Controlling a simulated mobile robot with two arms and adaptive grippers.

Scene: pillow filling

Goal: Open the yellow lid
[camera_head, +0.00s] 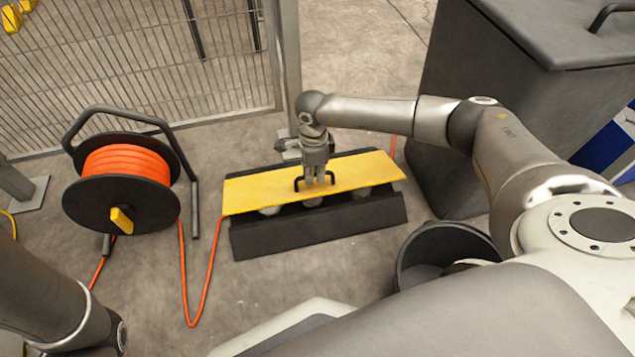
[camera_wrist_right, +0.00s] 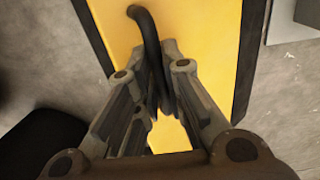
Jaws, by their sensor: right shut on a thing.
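The yellow lid (camera_head: 360,170) is a long flat panel on a black box (camera_head: 320,226) on the floor, in the middle of the head view. Round pale shapes show in the gap between the lid's front edge and the box. My right gripper (camera_head: 317,183) points down at the lid's middle and is shut on its black handle (camera_head: 299,183). In the right wrist view the handle (camera_wrist_right: 147,30) runs between the fingers of the gripper (camera_wrist_right: 165,105), with the yellow lid (camera_wrist_right: 195,30) behind. My left gripper is not in view; only part of my left arm shows at bottom left.
An orange cable reel (camera_head: 125,165) stands left of the box, its orange cable (camera_head: 190,310) loose on the floor. A mesh fence (camera_head: 130,60) is behind. A large dark container (camera_head: 480,90) and a black bucket (camera_head: 440,245) stand at right.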

